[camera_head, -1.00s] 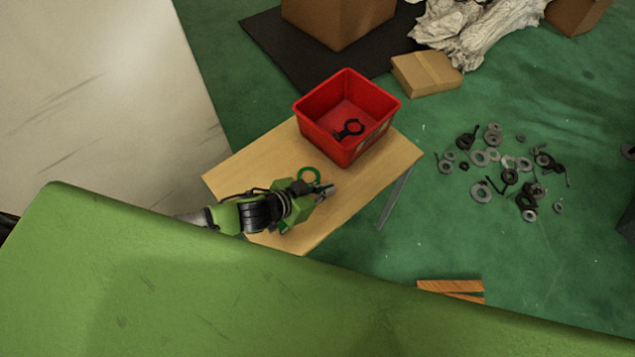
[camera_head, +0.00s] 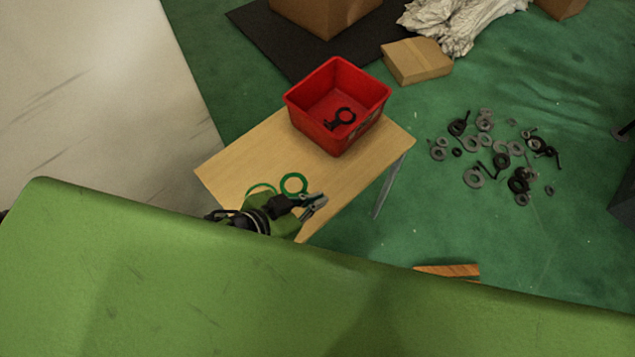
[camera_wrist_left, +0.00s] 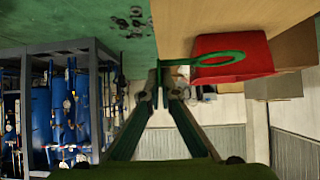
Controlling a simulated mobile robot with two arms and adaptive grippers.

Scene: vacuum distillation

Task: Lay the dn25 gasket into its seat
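A green ring with a flat tab, which I take for the dn25 gasket (camera_head: 294,193), shows at the fingertips of my left gripper (camera_head: 316,203), above the wooden table. In the left wrist view the gasket (camera_wrist_left: 238,58) lies across the picture, its tab reaching the tips of the left gripper (camera_wrist_left: 165,82). The fingers are nearly together there and appear closed on the tab. A second green ring (camera_head: 262,186) shows beside the gripper, partly hidden by it. I cannot tell which thing is the seat. My right gripper is not in view.
A red bin (camera_head: 361,119) with a black clamp-like part (camera_head: 345,115) stands at the table's far end. The wooden table (camera_head: 240,155) is bare left of the bin. Loose rings and clamps (camera_head: 473,178) lie on the green floor at right, near a cardboard box (camera_head: 416,62).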

